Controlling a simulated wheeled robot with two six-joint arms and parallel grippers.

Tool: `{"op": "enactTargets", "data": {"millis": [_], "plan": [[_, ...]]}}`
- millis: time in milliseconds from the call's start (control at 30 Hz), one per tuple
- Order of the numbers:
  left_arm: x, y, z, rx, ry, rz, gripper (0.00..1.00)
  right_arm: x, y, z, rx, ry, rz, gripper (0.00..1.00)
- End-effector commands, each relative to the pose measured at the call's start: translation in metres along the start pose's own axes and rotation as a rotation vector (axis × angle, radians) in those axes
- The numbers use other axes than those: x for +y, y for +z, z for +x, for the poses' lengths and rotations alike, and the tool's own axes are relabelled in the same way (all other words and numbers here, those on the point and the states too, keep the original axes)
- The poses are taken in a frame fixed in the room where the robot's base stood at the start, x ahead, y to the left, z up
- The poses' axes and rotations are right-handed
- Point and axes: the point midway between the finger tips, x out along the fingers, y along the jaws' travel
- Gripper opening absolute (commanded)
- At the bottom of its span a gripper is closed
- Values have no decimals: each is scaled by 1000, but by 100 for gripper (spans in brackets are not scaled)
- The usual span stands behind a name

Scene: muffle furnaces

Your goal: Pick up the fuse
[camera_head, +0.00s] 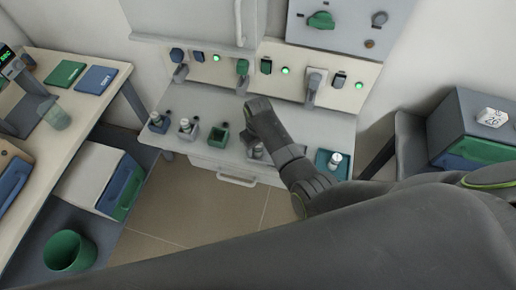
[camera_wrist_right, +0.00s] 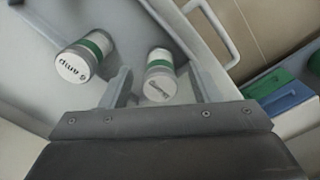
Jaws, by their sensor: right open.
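In the right wrist view, a white fuse (camera_wrist_right: 160,82) with a green band stands between the two fingers of my right gripper (camera_wrist_right: 158,72). The fingers are open, with a gap to the fuse on each side. A second green-banded fuse (camera_wrist_right: 84,57), with dark print on its end face, is to its left, outside the fingers. My left gripper is not in view.
Sockets, plugs and green lamps (camera_head: 285,71) line the panel behind. A drawer handle (camera_head: 237,180) is below the bench edge.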

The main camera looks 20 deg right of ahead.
Motion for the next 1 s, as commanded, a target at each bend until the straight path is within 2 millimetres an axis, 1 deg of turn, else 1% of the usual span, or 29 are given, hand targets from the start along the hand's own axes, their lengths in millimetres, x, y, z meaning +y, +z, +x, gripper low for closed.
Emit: {"op": "enactTargets", "data": {"millis": [67,433,667,767,867,1000], "plan": [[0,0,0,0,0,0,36,0,0,0,0,0,0,56],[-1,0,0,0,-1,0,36,0,0,0,0,0,0,8],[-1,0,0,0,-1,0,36,0,0,-1,0,0,0,6],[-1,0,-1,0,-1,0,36,0,0,-6,2,0,0,6],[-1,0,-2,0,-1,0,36,0,-1,-17,3,0,-1,6],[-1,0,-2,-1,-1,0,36,0,-1,-40,4,0,0,6]]}}
